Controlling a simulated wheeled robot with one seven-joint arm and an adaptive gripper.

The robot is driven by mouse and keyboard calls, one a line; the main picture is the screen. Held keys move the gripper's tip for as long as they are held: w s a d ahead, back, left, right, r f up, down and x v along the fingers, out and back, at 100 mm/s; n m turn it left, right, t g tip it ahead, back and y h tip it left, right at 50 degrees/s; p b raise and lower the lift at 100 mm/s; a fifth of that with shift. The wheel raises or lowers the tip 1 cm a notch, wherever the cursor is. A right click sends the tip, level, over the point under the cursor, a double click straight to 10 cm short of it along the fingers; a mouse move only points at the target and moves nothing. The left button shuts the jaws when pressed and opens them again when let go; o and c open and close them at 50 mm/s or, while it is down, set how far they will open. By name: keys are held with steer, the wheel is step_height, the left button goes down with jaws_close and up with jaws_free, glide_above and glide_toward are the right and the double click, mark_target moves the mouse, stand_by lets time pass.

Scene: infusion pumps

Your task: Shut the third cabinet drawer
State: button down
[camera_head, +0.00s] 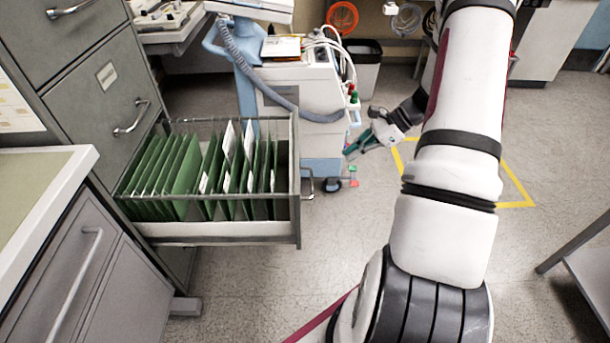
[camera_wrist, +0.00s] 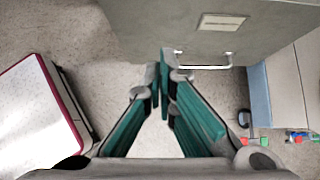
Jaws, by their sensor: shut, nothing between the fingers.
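The grey filing cabinet (camera_head: 95,85) stands at the left of the head view. Two upper drawers are closed, and the third drawer (camera_head: 215,230) is pulled out to the right, full of green hanging folders (camera_head: 165,170) with white papers. In the wrist view the drawer's grey front (camera_wrist: 150,25) shows a label and a metal handle (camera_wrist: 208,66). My gripper (camera_head: 358,147) is right of the drawer front, apart from it in the head view. Its green-padded fingers (camera_wrist: 163,72) are shut and empty, their tips beside the handle in the picture. I cannot tell if they touch it.
A white and blue medical cart (camera_head: 305,85) with hoses stands behind the drawer. A dark-framed table (camera_head: 590,265) is at the right.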

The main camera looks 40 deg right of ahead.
steer(key=w+a+r+b+x, duration=0.1)
steer(key=r+b+x, duration=0.1)
steer(key=x, duration=1.1)
steer(key=shift+a, duration=0.3)
steer(key=shift+w+a, duration=0.1)
